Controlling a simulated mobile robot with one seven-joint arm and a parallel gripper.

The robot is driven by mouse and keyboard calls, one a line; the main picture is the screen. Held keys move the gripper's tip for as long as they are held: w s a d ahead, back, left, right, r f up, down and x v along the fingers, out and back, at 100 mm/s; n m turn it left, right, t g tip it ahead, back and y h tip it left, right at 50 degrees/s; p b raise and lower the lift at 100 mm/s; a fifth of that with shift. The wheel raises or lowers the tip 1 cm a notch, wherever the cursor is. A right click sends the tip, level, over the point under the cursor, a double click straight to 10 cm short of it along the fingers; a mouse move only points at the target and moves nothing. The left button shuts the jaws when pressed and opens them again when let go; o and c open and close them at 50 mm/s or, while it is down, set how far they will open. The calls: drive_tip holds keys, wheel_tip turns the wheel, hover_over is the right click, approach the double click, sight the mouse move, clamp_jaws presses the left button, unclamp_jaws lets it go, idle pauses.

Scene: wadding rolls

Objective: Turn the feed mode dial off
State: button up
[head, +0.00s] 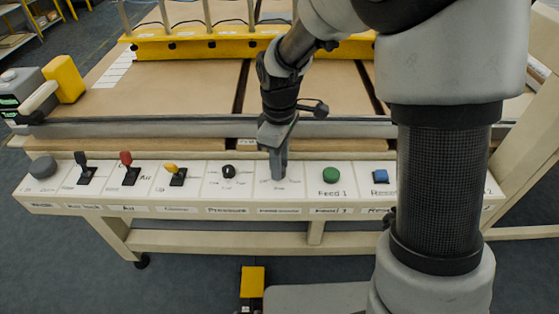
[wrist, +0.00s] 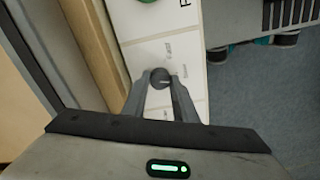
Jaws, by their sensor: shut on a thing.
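My gripper (head: 278,168) points down over the control panel, between the pressure dial (head: 228,171) and the green Feed 1 button (head: 331,175). In the wrist view my gripper (wrist: 160,82) has its two fingers on either side of a small dark round dial (wrist: 160,77), shut on it. The dial sits on a white panel plate (wrist: 147,57) with small lettering around it. A light mark shows on the dial's face.
The panel (head: 120,185) also carries a grey knob (head: 42,168), black (head: 82,167), red (head: 127,168) and yellow (head: 175,174) levers, and a blue button (head: 381,177). A metal rail (head: 200,128) runs behind it. A yellow-topped object (head: 252,281) stands on the floor in front.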

drive_tip(key=m+p, duration=0.1)
drive_tip(key=m, duration=0.3)
drive_tip(key=shift+r+m, duration=0.1)
drive_tip(key=shift+m, duration=0.2)
drive_tip(key=shift+m+p, duration=0.75)
drive_tip(key=shift+m, duration=1.55)
drive_tip(key=o, duration=1)
drive_tip(key=shift+o, duration=0.2)
wheel_tip(320, 180, up, 17)
drive_tip(key=p, duration=0.4)
drive_tip(key=shift+r, duration=0.15)
